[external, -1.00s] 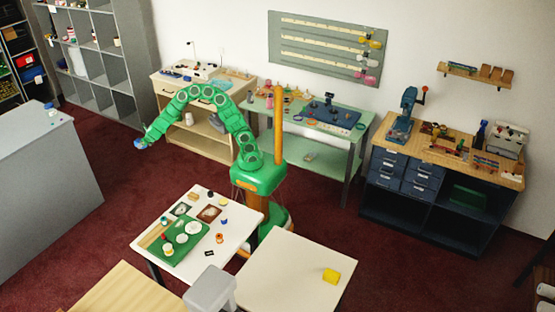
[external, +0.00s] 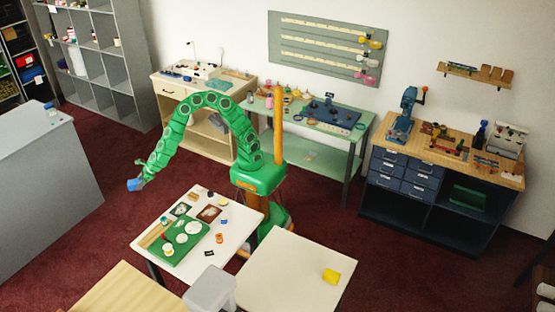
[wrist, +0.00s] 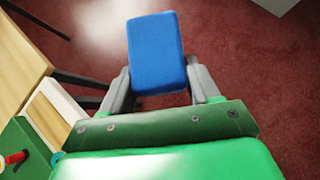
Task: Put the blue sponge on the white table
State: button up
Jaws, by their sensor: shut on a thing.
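The blue sponge (wrist: 156,50) is a blue block held between the two grey fingers of my gripper (wrist: 160,88) in the wrist view. In the external view, the sponge (external: 134,185) hangs at the end of my green arm, over the dark red floor and left of the tables. My gripper (external: 142,176) is shut on it. A white table (external: 242,214) with a green board and several small things stands right of the gripper.
The green board (external: 188,253) takes up much of the first white table. The off-white table is mostly bare. A grey counter (external: 45,170) stands at the left, with open floor between.

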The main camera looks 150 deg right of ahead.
jog(key=w+a+n+t+y, duration=0.1)
jog(key=w+a+n+y, duration=0.15)
jog(key=a, duration=0.75)
jog(key=w+a+n+t+y, duration=0.15)
jog(key=w+a, duration=0.25)
jog(key=a, duration=0.6)
jog(key=s+a+n, duration=0.1)
jog(key=a, duration=0.8)
jog(key=s+a+f+n+y, duration=0.1)
jog(key=a, duration=0.8)
jog(key=s+a+n, duration=0.1)
jog(key=a, duration=0.8)
jog(key=shift+s+f+n, duration=0.25)
jog(key=shift+f+n, duration=0.05)
jog(key=s+a+m, duration=0.1)
jog(key=s+a, duration=0.4)
jog(key=a, duration=0.1)
jog(key=m+h, duration=0.2)
send_over(233, 227)
jog(key=s+a, duration=0.1)
jog(key=s, duration=0.2)
jog(key=f, duration=0.1)
jog(key=shift+g, duration=0.45)
jog(key=shift+s+f, duration=0.1)
jog(key=shift+f, duration=3.95)
jog(key=shift+f+m, duration=0.15)
jog(key=shift+m, duration=0.15)
jog(key=o, duration=1.1)
jog(key=shift+r, duration=0.2)
